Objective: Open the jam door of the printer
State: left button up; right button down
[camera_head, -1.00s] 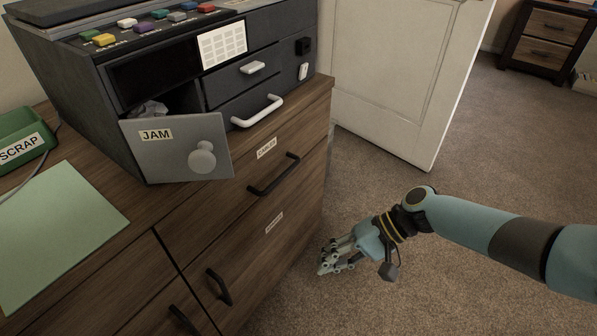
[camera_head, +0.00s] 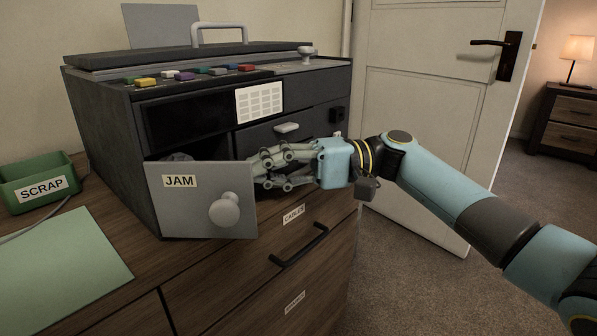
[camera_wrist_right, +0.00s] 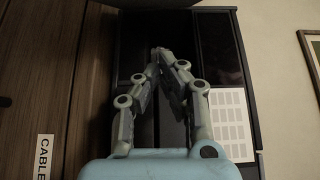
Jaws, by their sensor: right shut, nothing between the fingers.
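The jam door (camera_head: 175,215) is a grey panel labelled JAM with a round pale knob (camera_head: 224,210), low on the left of the dark printer's front (camera_head: 110,135). It stands partly open, swung out from its right side, with a dark opening and some crumpled grey material (camera_head: 180,157) behind its top edge. My right gripper (camera_head: 256,168) is shut and empty, its fingertips beside the door's free right edge; I cannot tell whether they touch it. In the right wrist view, its fingers (camera_wrist_right: 161,52) come together before the dark printer front. My left gripper is not in view.
A keypad panel (camera_head: 260,102) and a small drawer handle (camera_head: 287,128) are on the printer front. A green SCRAP tray (camera_head: 68,185) and green sheet (camera_head: 60,262) lie left on the wooden cabinet. A white room door (camera_head: 420,120) stands at right.

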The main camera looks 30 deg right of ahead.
aim_at(199, 211)
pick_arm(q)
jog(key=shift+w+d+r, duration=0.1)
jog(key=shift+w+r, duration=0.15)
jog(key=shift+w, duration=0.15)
pick_arm(e)
jog(key=s+a, duration=0.3)
jog(key=shift+s, duration=0.15)
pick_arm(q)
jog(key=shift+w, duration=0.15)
pick_arm(e)
jog(key=shift+s, duration=0.1)
